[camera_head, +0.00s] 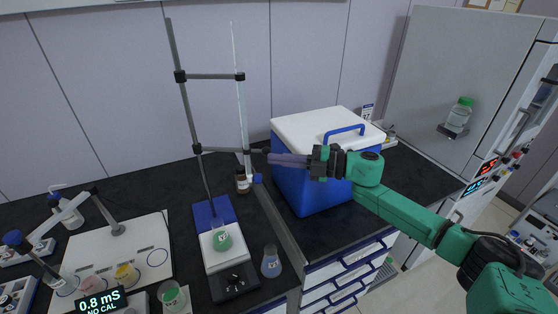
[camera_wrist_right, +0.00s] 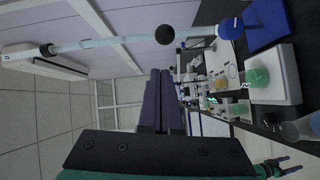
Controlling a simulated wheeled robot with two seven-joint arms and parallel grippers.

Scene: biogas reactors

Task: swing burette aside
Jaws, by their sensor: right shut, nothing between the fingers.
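The burette (camera_head: 238,110) is a thin clear upright tube, held by two black clamp arms on a grey stand rod (camera_head: 184,115). Its blue stopcock (camera_head: 257,179) sits near the bottom, above the bench. My right gripper (camera_head: 270,158) comes in from the right with its fingers shut and empty, their tips close to the burette's lower part, just above the stopcock. Whether they touch it I cannot tell.
A green-liquid flask (camera_head: 222,241) stands on the stirrer (camera_head: 233,284) below the burette. The blue cooler box (camera_head: 296,170) with a white lid stands behind my right forearm.

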